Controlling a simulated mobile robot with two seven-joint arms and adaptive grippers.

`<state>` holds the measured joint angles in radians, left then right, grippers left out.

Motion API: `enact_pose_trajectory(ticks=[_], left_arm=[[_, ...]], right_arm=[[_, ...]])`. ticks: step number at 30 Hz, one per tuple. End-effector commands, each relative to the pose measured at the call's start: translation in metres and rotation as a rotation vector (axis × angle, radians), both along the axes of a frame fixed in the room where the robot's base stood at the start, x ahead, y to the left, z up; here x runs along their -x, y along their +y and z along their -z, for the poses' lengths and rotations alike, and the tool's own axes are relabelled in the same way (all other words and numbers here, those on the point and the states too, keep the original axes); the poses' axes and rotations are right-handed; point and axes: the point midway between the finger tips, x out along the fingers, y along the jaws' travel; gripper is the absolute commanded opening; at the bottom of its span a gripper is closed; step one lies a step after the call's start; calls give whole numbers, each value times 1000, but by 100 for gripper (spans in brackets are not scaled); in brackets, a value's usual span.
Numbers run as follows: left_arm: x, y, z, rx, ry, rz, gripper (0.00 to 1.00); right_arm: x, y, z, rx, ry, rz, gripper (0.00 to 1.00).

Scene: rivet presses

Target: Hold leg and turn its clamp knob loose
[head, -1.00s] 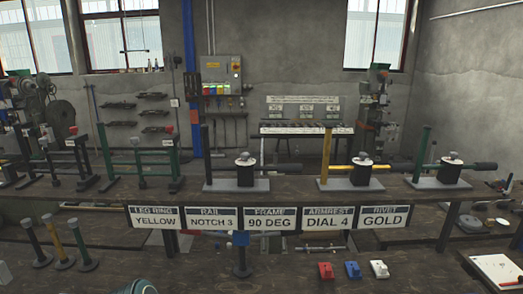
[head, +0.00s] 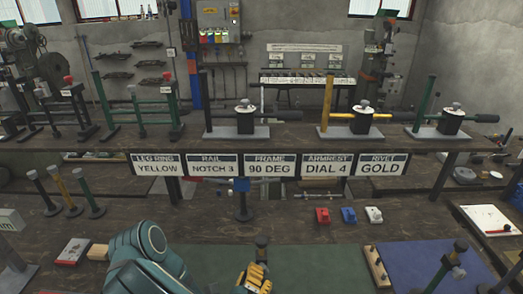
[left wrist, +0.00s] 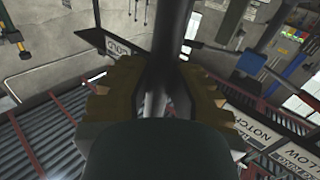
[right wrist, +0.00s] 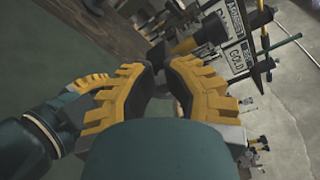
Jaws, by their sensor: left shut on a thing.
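My left arm comes up from the bottom of the head view, and its yellow-fingered left gripper (head: 252,278) is at the bottom edge. It is shut around a dark upright leg (head: 262,243), whose top stands above the fingers. In the left wrist view the dark leg (left wrist: 157,40) runs between the two fingers. I cannot make out its clamp knob. The right gripper is outside the head view.
Red, blue and white blocks (head: 349,215) stand behind. A blue-topped post (head: 241,200) stands before the label signs (head: 213,165). The green mat (head: 320,265) has free room.

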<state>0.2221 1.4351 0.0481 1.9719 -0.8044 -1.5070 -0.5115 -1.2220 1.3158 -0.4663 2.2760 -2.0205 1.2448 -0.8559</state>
Motion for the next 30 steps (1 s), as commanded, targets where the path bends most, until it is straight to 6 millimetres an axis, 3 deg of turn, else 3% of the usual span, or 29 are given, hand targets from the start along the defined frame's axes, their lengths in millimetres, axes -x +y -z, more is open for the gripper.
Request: enact_pose_trajectory(ticks=[11,30], left_arm=[[1,0,1,0,2,1,0],[-1,1,0,0,-2,-3,0]], right_arm=[[1,1,12,0,13,2,0],[1,6,12,-1,13,4,0]])
